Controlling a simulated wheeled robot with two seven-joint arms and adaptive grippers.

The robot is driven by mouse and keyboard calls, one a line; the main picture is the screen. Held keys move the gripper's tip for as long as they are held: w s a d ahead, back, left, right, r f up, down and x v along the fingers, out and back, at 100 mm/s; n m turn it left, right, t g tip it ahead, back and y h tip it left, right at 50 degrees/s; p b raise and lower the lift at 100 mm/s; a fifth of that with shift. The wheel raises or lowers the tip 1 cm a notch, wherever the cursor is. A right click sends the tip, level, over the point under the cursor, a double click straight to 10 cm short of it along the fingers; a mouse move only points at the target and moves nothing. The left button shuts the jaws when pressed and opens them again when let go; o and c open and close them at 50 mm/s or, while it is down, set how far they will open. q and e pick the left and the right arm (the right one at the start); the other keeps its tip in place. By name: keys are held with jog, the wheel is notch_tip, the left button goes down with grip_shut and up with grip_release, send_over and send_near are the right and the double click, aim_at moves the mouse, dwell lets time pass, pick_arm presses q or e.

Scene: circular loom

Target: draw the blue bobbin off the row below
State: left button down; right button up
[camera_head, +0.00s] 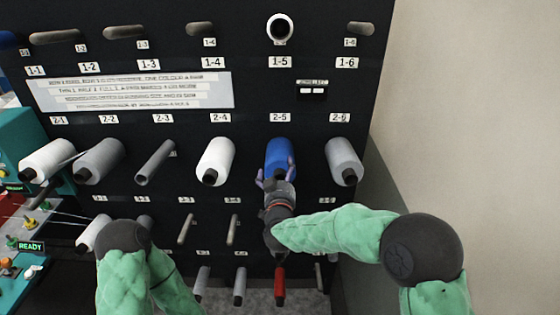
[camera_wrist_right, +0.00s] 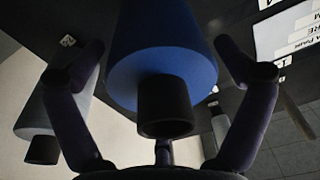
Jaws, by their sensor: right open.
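The blue bobbin (camera_head: 279,152) sits on the dark rack below the label 2-5, between a white bobbin under 2-4 and a pale grey one under 2-6. My right gripper (camera_head: 276,174) is at its near end, with its fingers open on either side. In the right wrist view the blue bobbin (camera_wrist_right: 160,45) fills the space between the spread fingers (camera_wrist_right: 158,60), and its dark core end (camera_wrist_right: 167,105) points at the camera. A gap shows between each finger and the bobbin. My left arm shows at the bottom left; its gripper is not seen.
The white bobbin (camera_head: 216,158) and pale grey bobbin (camera_head: 344,161) flank the blue one closely. A white bobbin (camera_head: 280,27) hangs above, end-on. A red bobbin (camera_head: 280,286) sits below. Bare pegs (camera_head: 187,229) stick out lower left. A plain wall (camera_head: 470,110) stands right.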

jog(key=c, duration=0.9)
jog(key=shift+r, duration=0.2)
jog(key=c, duration=0.4)
jog(key=shift+s, duration=0.55)
jog(key=shift+f, duration=0.1)
